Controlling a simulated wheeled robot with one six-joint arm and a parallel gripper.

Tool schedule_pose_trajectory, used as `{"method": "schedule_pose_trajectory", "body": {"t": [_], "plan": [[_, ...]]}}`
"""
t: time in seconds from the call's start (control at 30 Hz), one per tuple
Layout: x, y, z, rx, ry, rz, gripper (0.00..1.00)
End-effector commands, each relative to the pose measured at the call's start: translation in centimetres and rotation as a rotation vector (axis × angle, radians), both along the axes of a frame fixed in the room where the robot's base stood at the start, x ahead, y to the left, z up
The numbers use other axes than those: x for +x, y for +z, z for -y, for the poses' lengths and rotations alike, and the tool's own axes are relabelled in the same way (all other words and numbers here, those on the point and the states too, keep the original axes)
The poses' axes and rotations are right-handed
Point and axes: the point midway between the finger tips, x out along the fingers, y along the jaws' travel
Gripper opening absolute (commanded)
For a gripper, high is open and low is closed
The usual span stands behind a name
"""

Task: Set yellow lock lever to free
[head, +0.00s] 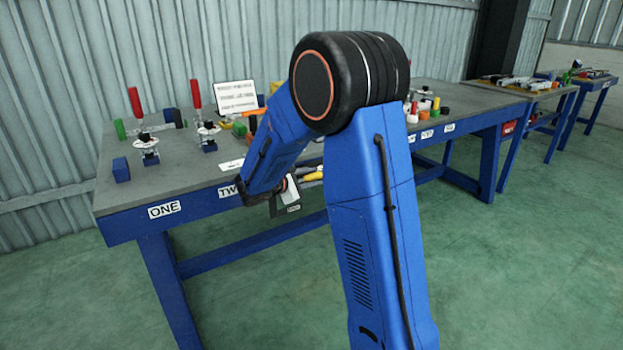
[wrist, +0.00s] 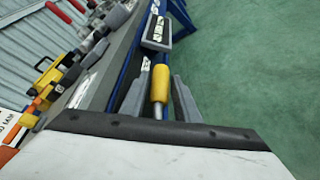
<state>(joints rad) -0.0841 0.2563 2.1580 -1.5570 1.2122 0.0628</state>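The yellow lock lever (wrist: 160,85) shows in the wrist view as a yellow grip on a thin metal rod, beside the blue bench frame. My gripper (wrist: 161,76) is open, with one grey finger on each side of the yellow grip. Narrow gaps seem to show between the fingers and the grip, so I see no clear contact. In the head view a yellow bar (head: 312,176) shows at the bench's front edge, close to my gripper (head: 284,203). My arm hides part of that area, and the lever's mounting is not clear.
The workbench (head: 113,196) has a grey top, a blue frame and labels on its front. Red-handled clamps (head: 135,103), a blue block (head: 121,169) and a white sign (head: 236,96) stand on it. A dark labelled box (wrist: 158,32) lies beyond the lever. Green floor (wrist: 245,80) is clear to the right.

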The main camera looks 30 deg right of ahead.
Motion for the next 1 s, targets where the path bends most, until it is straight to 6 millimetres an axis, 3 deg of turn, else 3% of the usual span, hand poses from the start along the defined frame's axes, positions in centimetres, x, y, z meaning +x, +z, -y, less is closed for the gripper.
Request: {"method": "schedule_pose_trajectory", "body": {"t": [0.13,0.27,0.67,1.0], "plan": [[0.0,0.0,0.0,0.0,0.0,0.0,0.29],[0.0,0.0,0.0,0.0,0.0,0.0,0.0],[0.0,-0.2,0.0,0.043,0.0,-0.001,0.0],[0.0,-1.7,-0.2,0.272,-0.001,-0.006,0.0]]}}
